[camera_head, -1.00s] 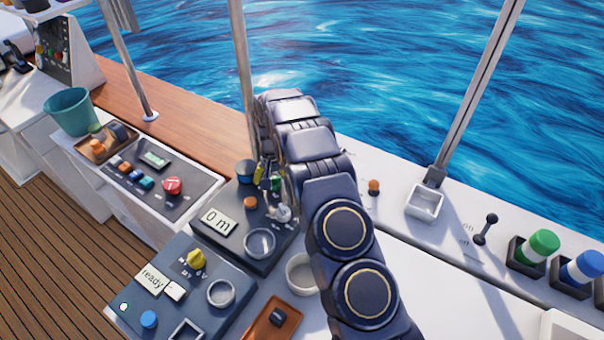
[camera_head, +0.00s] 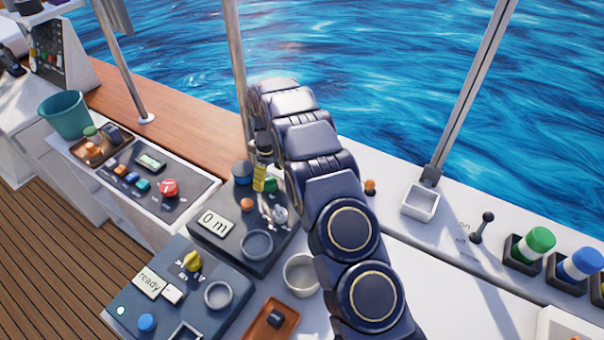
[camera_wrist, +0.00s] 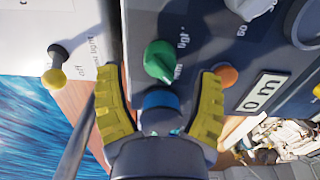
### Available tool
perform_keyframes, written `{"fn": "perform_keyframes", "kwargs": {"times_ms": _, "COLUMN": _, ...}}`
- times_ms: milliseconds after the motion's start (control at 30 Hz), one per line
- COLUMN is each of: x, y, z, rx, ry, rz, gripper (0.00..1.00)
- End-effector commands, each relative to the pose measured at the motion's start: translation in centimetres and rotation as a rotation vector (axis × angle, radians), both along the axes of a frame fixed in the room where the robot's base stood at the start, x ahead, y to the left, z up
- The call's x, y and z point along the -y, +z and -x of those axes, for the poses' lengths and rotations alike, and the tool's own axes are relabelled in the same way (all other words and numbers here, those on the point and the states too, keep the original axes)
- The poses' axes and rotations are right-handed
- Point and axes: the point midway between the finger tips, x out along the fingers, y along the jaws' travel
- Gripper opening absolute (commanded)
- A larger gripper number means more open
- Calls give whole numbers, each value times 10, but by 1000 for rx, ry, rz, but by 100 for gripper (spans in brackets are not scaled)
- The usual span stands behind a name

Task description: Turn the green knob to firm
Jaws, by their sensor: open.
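The green knob (camera_wrist: 160,60) sits on a dark panel, with small white lettering beside it that I cannot read for certain. In the head view the knob (camera_head: 271,184) shows just right of the yellow fingers. My gripper (camera_wrist: 160,76) is open and empty, its two yellow fingers spread on either side of the knob's near edge, apart from it. In the head view my gripper (camera_head: 260,177) points down over the panel's far corner, partly hidden by my arm.
A blue round part (camera_wrist: 160,100) lies close below the knob between the fingers. An orange button (camera_wrist: 227,75) sits near the right finger. A grey knob (camera_head: 280,214) and "0 m" display (camera_head: 212,222) share the panel. A yellow-tipped lever (camera_wrist: 56,65) stands at the left.

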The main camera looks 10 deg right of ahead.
Motion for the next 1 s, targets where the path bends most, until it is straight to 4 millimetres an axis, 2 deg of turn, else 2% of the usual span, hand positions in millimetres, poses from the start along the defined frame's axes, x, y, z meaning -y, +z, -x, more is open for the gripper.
{"fn": "perform_keyframes", "kwargs": {"times_ms": 33, "x": 0, "y": 12, "z": -1, "rx": 3, "ry": -1, "rz": 0, "gripper": 66}}
{"fn": "perform_keyframes", "kwargs": {"times_ms": 267, "x": 0, "y": 58, "z": 1, "rx": 2, "ry": -6, "rz": -1, "gripper": 66}}
{"fn": "perform_keyframes", "kwargs": {"times_ms": 667, "x": 12, "y": 120, "z": 51, "rx": -25, "ry": -143, "rz": 7, "gripper": 66}}
{"fn": "perform_keyframes", "kwargs": {"times_ms": 1000, "x": 21, "y": 164, "z": 101, "rx": -45, "ry": -254, "rz": 12, "gripper": 66}}
